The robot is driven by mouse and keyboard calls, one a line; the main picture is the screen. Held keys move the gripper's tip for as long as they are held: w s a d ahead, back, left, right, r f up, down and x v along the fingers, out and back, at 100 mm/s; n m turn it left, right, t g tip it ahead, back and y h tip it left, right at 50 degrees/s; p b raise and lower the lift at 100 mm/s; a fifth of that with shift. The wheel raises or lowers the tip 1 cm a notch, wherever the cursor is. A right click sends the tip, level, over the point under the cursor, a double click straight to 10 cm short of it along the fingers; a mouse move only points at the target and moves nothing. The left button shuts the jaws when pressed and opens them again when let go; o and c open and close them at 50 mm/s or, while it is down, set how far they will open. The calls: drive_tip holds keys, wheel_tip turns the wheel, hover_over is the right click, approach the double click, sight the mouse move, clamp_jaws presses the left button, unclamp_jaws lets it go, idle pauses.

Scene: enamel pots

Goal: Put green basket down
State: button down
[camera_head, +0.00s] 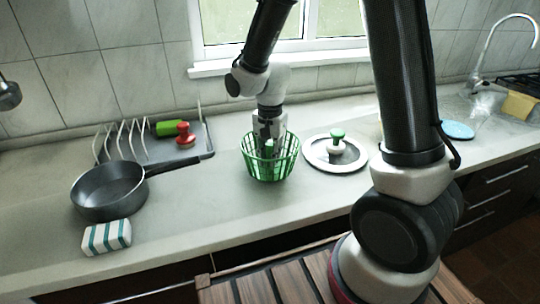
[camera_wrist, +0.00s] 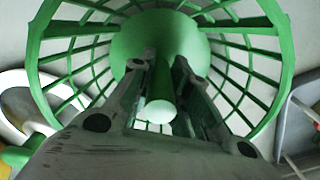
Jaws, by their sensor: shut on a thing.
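The green basket (camera_head: 270,174) is at the middle of the counter, upright, with a slatted wall. My gripper (camera_head: 268,142) reaches down into it from above. In the wrist view the gripper (camera_wrist: 160,105) is shut on a green post in the middle of the basket (camera_wrist: 275,60), inside its round rim. Whether the basket's bottom touches the counter or hangs just above it, I cannot tell.
A round lid (camera_head: 318,152) with a green and white knob lies close right of the basket. Left are a dark pan (camera_head: 108,194), a striped sponge (camera_head: 106,238) and a grey dish rack (camera_head: 196,146). The counter in front of the basket (camera_head: 215,215) is clear.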

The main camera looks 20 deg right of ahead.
sight(271, 144)
drive_tip(key=c, duration=1.3)
unclamp_jaws()
drive_tip(key=shift+f, duration=0.1)
drive_tip(key=shift+c, duration=0.2)
wheel_tip(271, 144, up, 11)
drive_tip(key=shift+r, duration=0.2)
drive_tip(key=shift+s+r, duration=0.15)
drive_tip(key=shift+r, duration=0.4)
drive_tip(key=s+d+r+n+t, duration=0.2)
drive_tip(key=s+d+r+n, duration=0.2)
drive_tip(key=s+d, duration=0.3)
drive_tip(key=s+d+r+n+t, duration=0.2)
drive_tip(key=s+d+r+n, duration=0.2)
drive_tip(key=s+d, duration=0.4)
drive_tip(key=shift+s+r+n, duration=0.4)
drive_tip(key=shift+s+r, duration=0.05)
drive_tip(key=shift+s, duration=1.4)
